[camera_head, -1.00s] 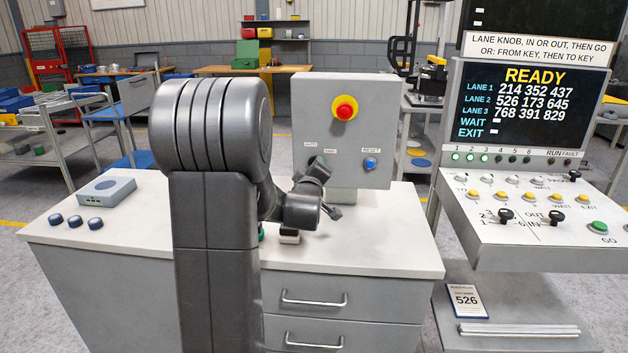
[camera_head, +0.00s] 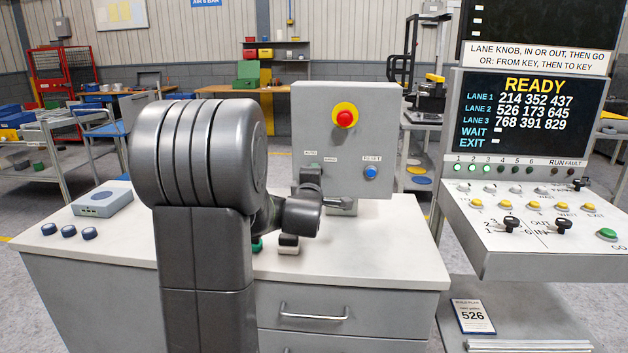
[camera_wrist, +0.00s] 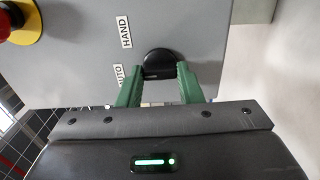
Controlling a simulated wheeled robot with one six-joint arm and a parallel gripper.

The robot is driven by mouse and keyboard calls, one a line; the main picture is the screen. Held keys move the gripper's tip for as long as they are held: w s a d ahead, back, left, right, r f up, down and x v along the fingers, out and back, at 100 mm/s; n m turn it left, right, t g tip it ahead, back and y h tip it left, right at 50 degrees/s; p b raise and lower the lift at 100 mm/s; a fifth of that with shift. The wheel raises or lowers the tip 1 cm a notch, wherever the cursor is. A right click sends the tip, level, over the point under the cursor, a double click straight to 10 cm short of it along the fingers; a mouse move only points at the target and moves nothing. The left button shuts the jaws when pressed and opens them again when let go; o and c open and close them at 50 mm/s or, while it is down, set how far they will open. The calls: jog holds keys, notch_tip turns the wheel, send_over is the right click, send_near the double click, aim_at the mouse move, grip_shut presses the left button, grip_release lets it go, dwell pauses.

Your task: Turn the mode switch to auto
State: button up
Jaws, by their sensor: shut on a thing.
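The mode switch is a black rounded knob (camera_wrist: 158,62) on the grey face of the control box (camera_head: 347,110). The wrist view shows my gripper (camera_wrist: 159,75) with its green fingers on either side of the knob, shut on it. The HAND label (camera_wrist: 125,30) and the AUTO label (camera_wrist: 118,76) lie left of the knob in that view. In the head view the AUTO label (camera_head: 310,153) is above my gripper, and my wrist and gripper hide the knob. I cannot tell which label the knob points to.
A red emergency button (camera_head: 344,118) on a yellow ring and a blue reset button (camera_head: 371,172) are on the same box. A grey device (camera_head: 103,199) and several dark blue knobs (camera_head: 68,230) are on the left of the bench. A lane panel (camera_head: 540,225) stands to the right.

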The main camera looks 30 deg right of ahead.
dwell(0.4)
jog(key=o, duration=1)
jog(key=shift+s, duration=0.1)
jog(key=b+v, duration=0.1)
jog(key=v, duration=1.2)
jog(key=shift+s+a, duration=0.15)
jog(key=shift+s, duration=0.15)
jog(key=p+x, duration=0.1)
jog(key=x, duration=1.2)
jog(key=shift+w, duration=0.4)
jog(key=shift+s, duration=0.1)
